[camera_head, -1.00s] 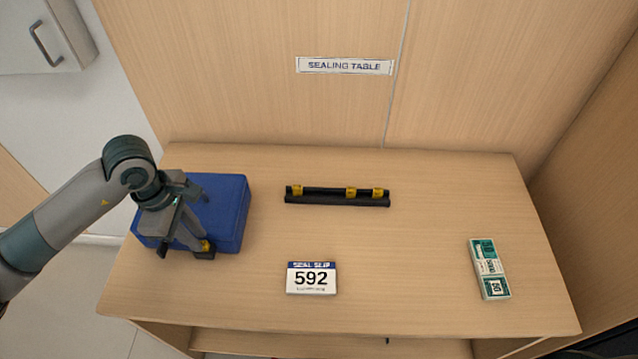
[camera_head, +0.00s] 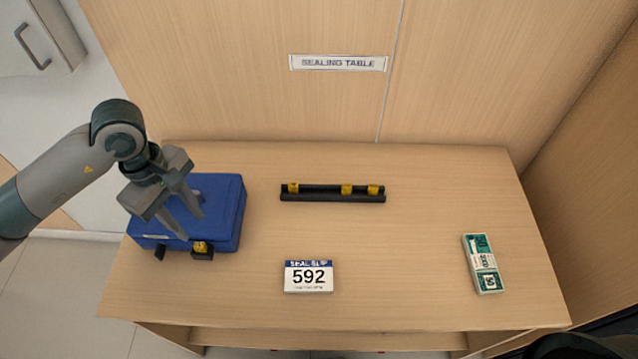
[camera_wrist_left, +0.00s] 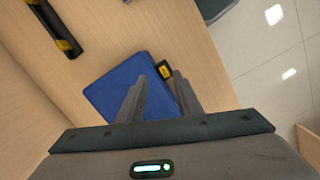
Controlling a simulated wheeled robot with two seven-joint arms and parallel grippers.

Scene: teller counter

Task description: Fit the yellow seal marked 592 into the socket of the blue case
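The blue case (camera_head: 222,205) lies at the left of the table; it also shows in the left wrist view (camera_wrist_left: 118,92). A yellow seal (camera_head: 200,246) sits in the black socket (camera_head: 203,255) on its front side, and shows in the left wrist view (camera_wrist_left: 165,71). Its number is too small to read, and how deep it sits I cannot tell. My left gripper (camera_head: 194,227) is open and empty above the case's front, its fingers apart and clear of the seal. The white seal slip (camera_head: 308,277) reads 592. My right gripper is not in view.
A black rack (camera_head: 333,197) with several yellow seals stands at the table's middle back. A banded bundle of green notes (camera_head: 483,264) lies at the right. The table between rack, slip and notes is clear. A wood panel with a "SEALING TABLE" sign (camera_head: 338,63) stands behind.

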